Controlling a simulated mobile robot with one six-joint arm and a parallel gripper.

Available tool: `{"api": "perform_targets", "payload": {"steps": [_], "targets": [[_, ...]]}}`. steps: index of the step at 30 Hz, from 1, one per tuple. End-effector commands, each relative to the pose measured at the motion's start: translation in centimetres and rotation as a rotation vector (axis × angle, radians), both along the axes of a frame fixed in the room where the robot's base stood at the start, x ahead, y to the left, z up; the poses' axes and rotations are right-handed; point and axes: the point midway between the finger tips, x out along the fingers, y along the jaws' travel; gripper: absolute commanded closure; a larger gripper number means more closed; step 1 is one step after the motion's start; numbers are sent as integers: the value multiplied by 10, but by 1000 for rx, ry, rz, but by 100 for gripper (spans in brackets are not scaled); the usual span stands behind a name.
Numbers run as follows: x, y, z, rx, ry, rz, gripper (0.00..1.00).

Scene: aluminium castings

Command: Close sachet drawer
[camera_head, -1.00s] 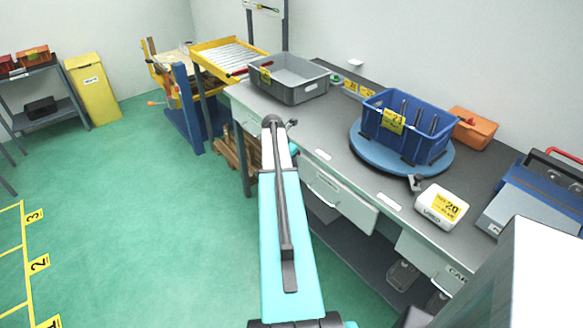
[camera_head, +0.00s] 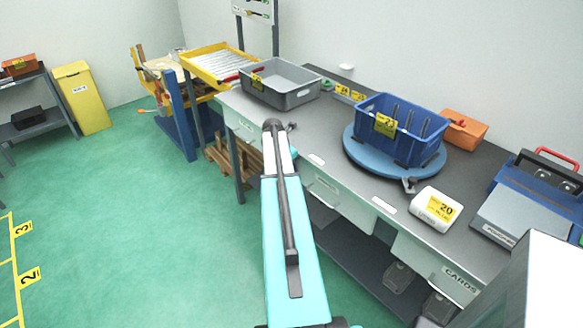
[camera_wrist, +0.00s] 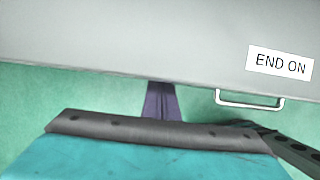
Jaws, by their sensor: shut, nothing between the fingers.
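Several pale drawers sit under the grey bench. The middle drawer (camera_head: 338,200) has its front standing out from the bench edge; its label is too small to read. A left drawer (camera_head: 241,124) is below the grey bin, and a right drawer is marked CARDS (camera_head: 440,270). No sachet label is legible. In the wrist view, a pale panel (camera_wrist: 130,40) labelled END ON, with a white bar handle, fills the top. My gripper (camera_head: 291,126) is a small dark shape at the arm's far end, shut and empty, near the bench's front edge. My arm hides part of the bench front.
On the bench (camera_head: 330,150) are a grey bin (camera_head: 300,97), a blue crate (camera_head: 415,150) on a round turntable (camera_head: 365,162), a white box (camera_head: 425,215) and an orange case (camera_head: 462,135). Green floor (camera_head: 130,220) is clear at the left.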

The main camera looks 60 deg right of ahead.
Motion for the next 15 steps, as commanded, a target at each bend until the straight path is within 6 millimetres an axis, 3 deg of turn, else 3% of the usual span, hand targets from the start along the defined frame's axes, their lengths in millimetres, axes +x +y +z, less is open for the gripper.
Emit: {"api": "perform_targets", "payload": {"steps": [1,4,12,15], "targets": [[-2,-6,3,-19,0,1,100],[0,2,4,-17,-1,1,100],[6,41,4,-2,-1,3,100],[7,44,12,-3,-3,0,100]]}}
